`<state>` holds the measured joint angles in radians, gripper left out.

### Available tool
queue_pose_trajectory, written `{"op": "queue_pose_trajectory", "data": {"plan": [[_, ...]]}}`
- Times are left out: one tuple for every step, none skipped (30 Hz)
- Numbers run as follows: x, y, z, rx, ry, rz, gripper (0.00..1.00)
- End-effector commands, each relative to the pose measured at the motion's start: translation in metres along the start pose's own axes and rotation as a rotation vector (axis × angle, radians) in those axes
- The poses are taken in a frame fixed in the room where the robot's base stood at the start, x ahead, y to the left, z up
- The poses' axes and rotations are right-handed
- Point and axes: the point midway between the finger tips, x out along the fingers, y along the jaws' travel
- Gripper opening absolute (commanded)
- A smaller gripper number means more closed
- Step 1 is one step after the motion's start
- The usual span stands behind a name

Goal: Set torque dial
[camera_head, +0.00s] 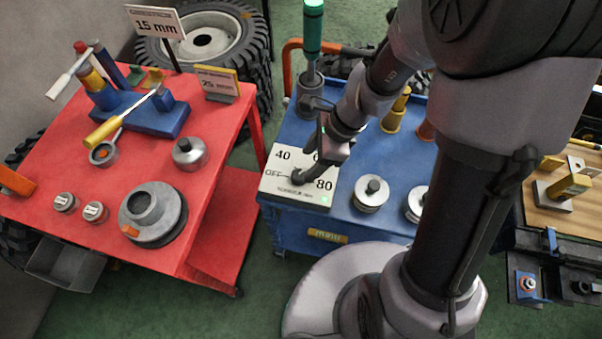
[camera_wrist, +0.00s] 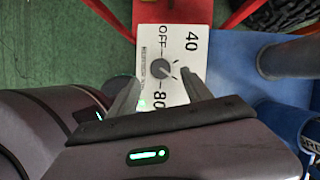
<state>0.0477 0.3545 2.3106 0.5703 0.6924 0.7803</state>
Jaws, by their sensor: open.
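The torque dial (camera_wrist: 160,68) is a small round dark knob with a light pointer mark on a white panel (camera_head: 318,201) at the left front of the blue cart. The panel is marked OFF, 40, 60 and 80. In the wrist view (camera_wrist: 205,12), 60 is hidden behind a finger. The pointer mark slants toward the lower right there, toward that hidden side. My gripper (camera_wrist: 160,82) is open, with its fingers spread to either side of the dial's line. It also shows over the panel in the head view (camera_head: 303,174). I cannot tell whether it touches the dial.
The blue cart (camera_head: 340,222) also holds lidded metal pots (camera_head: 371,194), a green-topped post (camera_head: 313,30) and yellow pieces. A red table (camera_head: 120,205) with a vice and metal parts stands left. A wooden-topped bench (camera_head: 540,208) is at right. Green floor lies between.

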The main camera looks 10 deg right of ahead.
Motion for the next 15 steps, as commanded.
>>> {"op": "queue_pose_trajectory", "data": {"plan": [[0.021, 0.001, -0.003, -0.001, 0.000, 0.002, 0.58], [0.028, 0.001, -0.003, -0.001, 0.000, 0.003, 0.58], [0.036, 0.001, -0.002, -0.002, 0.001, 0.002, 0.58], [0.042, 0.001, -0.002, -0.001, 0.001, 0.001, 0.58], [0.047, 0.000, -0.002, 0.000, 0.000, 0.001, 0.58], [0.052, 0.000, -0.002, -0.001, 0.000, 0.001, 0.58], [0.056, 0.000, -0.001, -0.001, 0.000, 0.000, 0.58], [0.058, 0.000, -0.001, -0.001, 0.001, 0.000, 0.58], [0.060, 0.000, -0.001, -0.002, 0.001, 0.000, 0.58], [0.061, 0.000, -0.001, -0.002, 0.000, 0.000, 0.58], [0.062, 0.000, 0.000, -0.001, 0.000, -0.001, 0.58], [0.062, 0.000, 0.000, -0.001, 0.000, -0.001, 0.58], [0.062, 0.000, 0.000, -0.001, 0.000, -0.001, 0.58], [0.061, 0.000, 0.000, -0.001, 0.000, -0.001, 0.58], [0.061, 0.000, 0.000, -0.001, 0.000, -0.001, 0.58]]}}
